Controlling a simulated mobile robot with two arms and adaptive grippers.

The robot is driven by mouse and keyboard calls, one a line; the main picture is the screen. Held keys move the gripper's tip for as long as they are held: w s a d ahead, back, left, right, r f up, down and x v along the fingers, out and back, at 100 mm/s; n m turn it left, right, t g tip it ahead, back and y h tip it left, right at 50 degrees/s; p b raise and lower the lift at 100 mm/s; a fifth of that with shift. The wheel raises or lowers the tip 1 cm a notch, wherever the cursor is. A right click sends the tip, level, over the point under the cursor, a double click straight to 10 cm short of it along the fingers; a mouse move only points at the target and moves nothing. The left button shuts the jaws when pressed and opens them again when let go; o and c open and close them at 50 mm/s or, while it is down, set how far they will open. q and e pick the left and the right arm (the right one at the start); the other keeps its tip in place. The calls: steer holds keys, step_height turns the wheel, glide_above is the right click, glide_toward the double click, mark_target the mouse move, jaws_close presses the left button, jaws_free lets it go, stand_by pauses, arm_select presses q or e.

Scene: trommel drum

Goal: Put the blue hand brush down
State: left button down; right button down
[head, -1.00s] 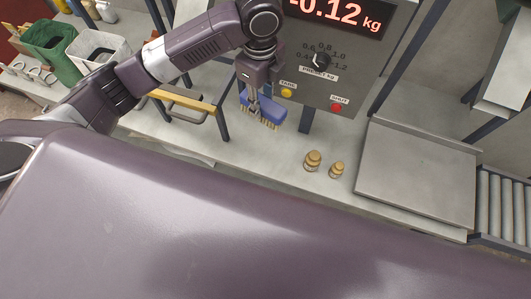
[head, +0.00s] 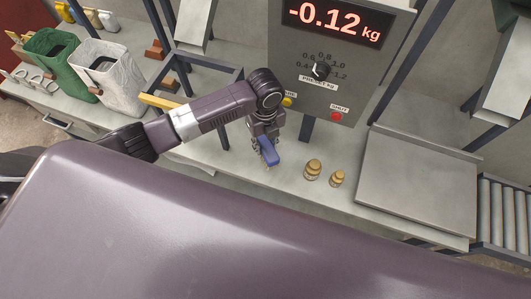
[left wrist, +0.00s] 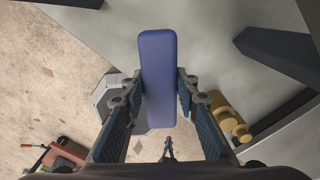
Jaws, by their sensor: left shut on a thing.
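The blue hand brush (head: 268,152) is held by my left gripper (head: 265,140) over the grey bench (head: 230,165), left of two brass weights. In the left wrist view the brush's blue back (left wrist: 158,80) lies lengthwise between the two fingers of my left gripper (left wrist: 159,100), which are shut on its sides. The brush looks close to the bench top, but I cannot tell whether it touches. Its bristles are mostly hidden. My right gripper is in neither view.
Two brass weights (head: 313,169) stand just right of the brush. A grey plate (head: 415,180) lies farther right, before rollers (head: 503,215). A display panel (head: 325,60) reads -0.12 kg behind. A green sack (head: 55,60) and a white sack (head: 108,75) stand at left.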

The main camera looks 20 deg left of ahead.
mark_target(266, 143)
arm_select(q)
steer(key=shift+f, duration=3.55)
steer(key=shift+f, duration=0.1)
steer(key=c, duration=1.5)
jaws_free()
step_height(266, 143, up, 12)
steer(key=shift+r, duration=0.15)
steer(key=shift+w, duration=0.1)
